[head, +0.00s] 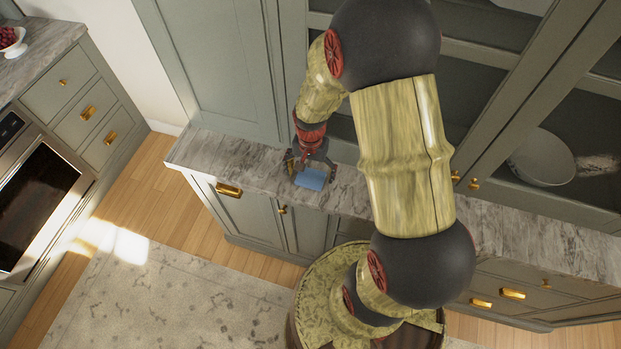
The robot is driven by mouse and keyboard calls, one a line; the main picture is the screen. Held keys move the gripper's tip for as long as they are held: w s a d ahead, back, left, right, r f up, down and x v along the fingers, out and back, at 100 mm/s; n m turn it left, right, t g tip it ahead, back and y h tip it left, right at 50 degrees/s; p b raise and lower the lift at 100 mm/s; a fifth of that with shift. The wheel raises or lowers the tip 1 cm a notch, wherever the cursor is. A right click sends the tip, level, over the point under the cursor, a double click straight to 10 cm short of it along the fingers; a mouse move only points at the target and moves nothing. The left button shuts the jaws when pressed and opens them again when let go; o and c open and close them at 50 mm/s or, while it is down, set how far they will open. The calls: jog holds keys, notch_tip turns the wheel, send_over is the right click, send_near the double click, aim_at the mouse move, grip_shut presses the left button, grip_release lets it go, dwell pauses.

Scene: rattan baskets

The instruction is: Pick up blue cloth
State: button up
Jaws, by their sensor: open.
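The blue cloth (311,179) is a small light-blue piece lying on the grey stone counter (235,158), close to its front edge. My gripper (311,172) is open and sits right over the cloth, pointing down. Its dark fingers spread to the left and right of the cloth. Part of the cloth's far side is hidden under the gripper. I cannot tell whether the fingers touch the cloth or the counter.
Grey-green cabinet doors (225,65) rise behind the counter. Glass-fronted cabinets at the right hold a white bowl (541,157). An oven (40,205) and a bowl of red fruit (10,40) are at the left. The counter left of the cloth is clear.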

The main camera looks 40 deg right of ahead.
jog(key=shift+f, duration=0.4)
jog(key=shift+c, duration=0.6)
jog(key=c, duration=0.9)
